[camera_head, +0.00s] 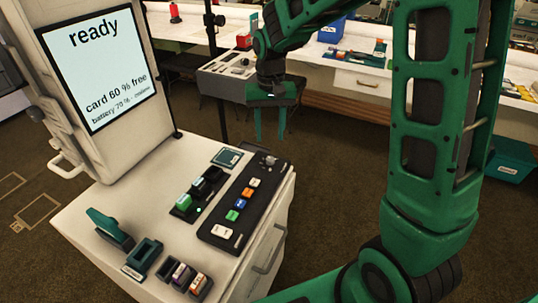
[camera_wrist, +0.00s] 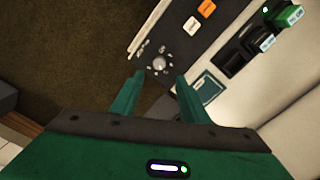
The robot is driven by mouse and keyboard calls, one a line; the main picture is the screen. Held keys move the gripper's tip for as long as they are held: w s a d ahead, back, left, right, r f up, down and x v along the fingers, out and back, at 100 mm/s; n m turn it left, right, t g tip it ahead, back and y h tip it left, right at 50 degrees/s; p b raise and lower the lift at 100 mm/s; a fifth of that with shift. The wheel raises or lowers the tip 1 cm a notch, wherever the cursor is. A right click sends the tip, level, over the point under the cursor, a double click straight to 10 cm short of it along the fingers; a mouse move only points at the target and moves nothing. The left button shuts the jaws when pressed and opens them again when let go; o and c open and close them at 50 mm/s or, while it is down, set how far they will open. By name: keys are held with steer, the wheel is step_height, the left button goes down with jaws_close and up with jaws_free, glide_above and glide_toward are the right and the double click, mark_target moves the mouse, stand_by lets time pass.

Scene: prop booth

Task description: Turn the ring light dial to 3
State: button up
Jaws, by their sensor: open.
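The ring light dial (camera_head: 269,160) is a small grey knob at the far end of a black control panel (camera_head: 213,229) on the white cart. In the wrist view the dial (camera_wrist: 159,63) shows with small markings around it, too small to read. My gripper (camera_head: 270,138) is open and empty, its two green fingers pointing down. In the wrist view my gripper (camera_wrist: 160,80) has its fingertips either side of the dial in the picture, with the dial a little beyond them. They appear apart from it. The number the dial points to cannot be told.
The panel also carries several coloured buttons (camera_head: 243,204). Beside it are a dark holder with a green block (camera_head: 183,202) and a small dark square pad (camera_head: 227,157). A screen (camera_head: 99,63) reading "ready" stands at the cart's back left. Small bins (camera_head: 143,258) sit at the near edge.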

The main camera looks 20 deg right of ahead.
mark_target(270, 158)
step_height(270, 158, down, 9)
steer(key=shift+d+f, duration=0.1)
steer(key=shift+f, duration=0.1)
stand_by(0.3)
jaws_close()
